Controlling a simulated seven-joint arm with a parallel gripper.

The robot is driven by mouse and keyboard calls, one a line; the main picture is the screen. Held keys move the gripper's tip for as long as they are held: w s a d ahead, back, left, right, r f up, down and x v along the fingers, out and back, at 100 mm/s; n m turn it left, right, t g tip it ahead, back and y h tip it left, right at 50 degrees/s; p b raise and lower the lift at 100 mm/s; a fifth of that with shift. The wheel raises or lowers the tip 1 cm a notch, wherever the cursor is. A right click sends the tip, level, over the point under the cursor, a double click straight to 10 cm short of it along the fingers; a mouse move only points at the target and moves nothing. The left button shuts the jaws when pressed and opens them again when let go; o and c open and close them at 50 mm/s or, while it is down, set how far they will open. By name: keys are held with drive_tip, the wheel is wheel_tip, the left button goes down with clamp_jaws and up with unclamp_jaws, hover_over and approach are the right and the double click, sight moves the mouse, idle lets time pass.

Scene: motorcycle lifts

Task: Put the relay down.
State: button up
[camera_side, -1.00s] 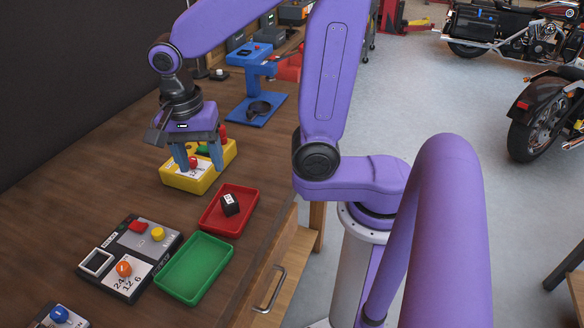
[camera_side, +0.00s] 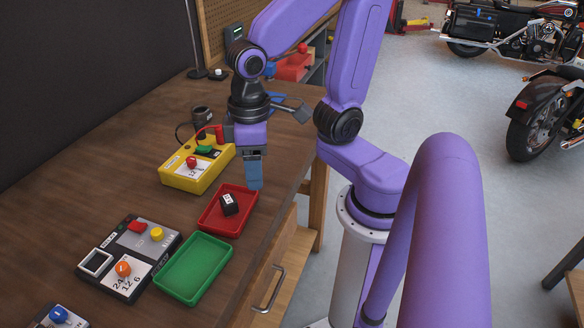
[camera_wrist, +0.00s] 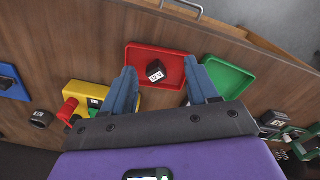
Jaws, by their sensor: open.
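A small black block with a white label, which looks like the relay (camera_side: 229,204), lies in the red tray (camera_side: 212,226). In the wrist view the relay (camera_wrist: 155,71) rests tilted inside the red tray (camera_wrist: 134,60), apart from both fingers. My gripper (camera_side: 254,182) is open and empty, just above the far right edge of the red tray. The wrist view shows its two blue fingers spread, with the relay between them in the picture but farther away. A yellow box (camera_side: 182,181) with a red knob and a green part on top stands behind the tray.
An empty green tray (camera_side: 195,268) sits in front of the red one. A dark control panel (camera_side: 128,252) with coloured buttons is to its left. A black cylinder (camera_side: 202,115) stands behind the yellow box. The bench's right edge is close to the trays.

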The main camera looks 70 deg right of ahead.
drive_tip(key=s+d+n, duration=0.2)
drive_tip(key=s+n, duration=0.4)
drive_tip(key=n, duration=0.1)
drive_tip(key=shift+s+f, duration=0.3)
drive_tip(key=shift+s, duration=0.1)
idle(0.9)
